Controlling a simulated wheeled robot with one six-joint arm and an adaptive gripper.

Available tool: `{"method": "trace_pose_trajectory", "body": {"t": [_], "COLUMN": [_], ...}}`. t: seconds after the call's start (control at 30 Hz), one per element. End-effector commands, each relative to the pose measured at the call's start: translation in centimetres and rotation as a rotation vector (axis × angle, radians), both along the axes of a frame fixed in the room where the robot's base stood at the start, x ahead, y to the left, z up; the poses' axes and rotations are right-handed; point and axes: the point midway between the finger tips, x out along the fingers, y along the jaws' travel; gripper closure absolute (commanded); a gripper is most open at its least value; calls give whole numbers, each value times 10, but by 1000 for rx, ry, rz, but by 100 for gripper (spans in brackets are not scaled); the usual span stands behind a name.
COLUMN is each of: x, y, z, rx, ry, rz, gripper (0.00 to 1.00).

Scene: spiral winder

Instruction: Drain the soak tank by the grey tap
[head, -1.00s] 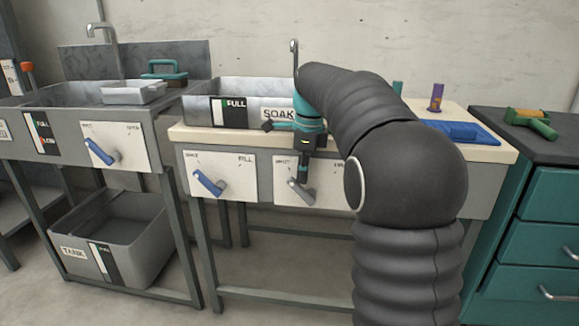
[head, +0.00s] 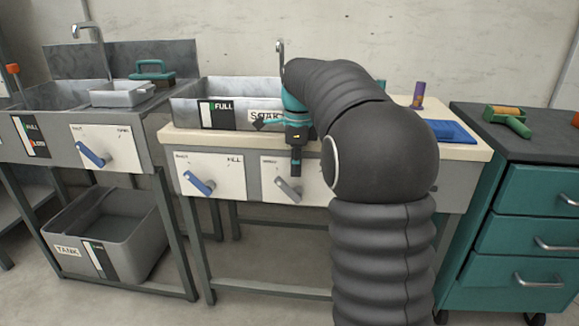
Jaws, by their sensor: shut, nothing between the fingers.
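The soak tank (head: 185,103) is a grey basin in the pale counter, with a SOAK label partly covered by my arm. Its gauge (head: 221,114) shows green by the word FULL. The grey tap (head: 287,189) is a slanted lever on a white plate below the counter, partly hidden by my arm at the right. My gripper (head: 296,173) is shut and empty, pointing down in front of the plate just above the lever. I cannot tell whether it touches the lever.
A blue lever (head: 198,182) on the FILL plate is close to the left. Another blue lever (head: 92,153) is on the left sink. A grey tank bin (head: 107,232) stands below that sink.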

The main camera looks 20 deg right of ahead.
Motion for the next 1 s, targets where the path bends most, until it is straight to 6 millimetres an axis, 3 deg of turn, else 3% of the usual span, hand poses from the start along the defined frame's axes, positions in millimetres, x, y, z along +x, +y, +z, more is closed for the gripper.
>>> {"method": "trace_pose_trajectory", "body": {"t": [0.03,0.3,0.5,1.0], "x": [-2,-3,-4,-4], "y": [-7,-11,-12,-11], "z": [15,69,97,107], "rx": [-2,-4,-5,-5], "ry": [-2,-4,-3,-2], "rz": [-4,-6,-6,-3], "gripper": [100,100,100,100]}}
